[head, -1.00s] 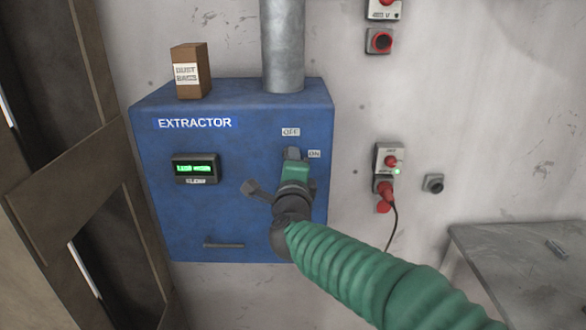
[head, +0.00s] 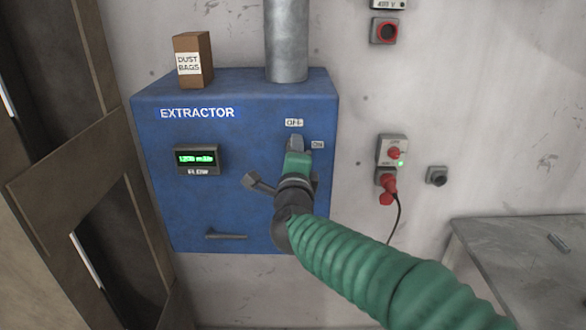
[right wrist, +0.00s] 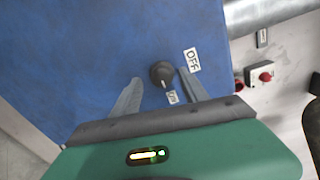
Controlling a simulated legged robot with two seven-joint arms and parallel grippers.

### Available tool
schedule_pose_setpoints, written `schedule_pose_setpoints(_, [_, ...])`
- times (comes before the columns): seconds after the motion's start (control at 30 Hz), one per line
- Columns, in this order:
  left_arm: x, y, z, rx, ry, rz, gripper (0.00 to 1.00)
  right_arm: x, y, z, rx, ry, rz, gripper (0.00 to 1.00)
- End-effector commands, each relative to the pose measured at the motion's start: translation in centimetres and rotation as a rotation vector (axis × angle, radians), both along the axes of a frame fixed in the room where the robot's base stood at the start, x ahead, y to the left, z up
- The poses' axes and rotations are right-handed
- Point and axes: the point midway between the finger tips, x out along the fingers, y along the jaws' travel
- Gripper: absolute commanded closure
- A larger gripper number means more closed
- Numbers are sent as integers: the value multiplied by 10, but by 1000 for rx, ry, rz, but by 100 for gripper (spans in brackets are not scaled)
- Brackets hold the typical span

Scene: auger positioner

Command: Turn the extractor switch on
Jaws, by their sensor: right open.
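The blue extractor box (head: 235,200) hangs on the wall in the head view, with its EXTRACTOR label at top left. Its switch is a round black knob (right wrist: 162,73) in the right wrist view, beside the OFF label (right wrist: 192,60) and the ON label (right wrist: 172,97). A small pale mark shows on the knob's lower side. My right gripper (right wrist: 160,76) is open, with one finger on each side of the knob in that view; I cannot tell whether they touch it. In the head view my right gripper (head: 297,148) hides the knob. My left gripper is not in view.
A dust bags box (head: 193,60) and a metal pipe (head: 286,40) are on top of the extractor. A lit green display (head: 198,159) is on its front. Wall switches and a red plug (head: 388,185) are to the right, above a grey table (head: 520,245).

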Motion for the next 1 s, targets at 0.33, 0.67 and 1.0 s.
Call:
schedule_pose_setpoints(0.33, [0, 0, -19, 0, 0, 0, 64, -92, 2, 2, -1, -3, 2, 48])
schedule_pose_setpoints(0.67, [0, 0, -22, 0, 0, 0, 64, -154, 3, 3, 0, 3, 1, 48])
schedule_pose_setpoints(1.0, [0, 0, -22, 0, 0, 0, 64, -157, 2, 2, -7, 5, 2, 48])
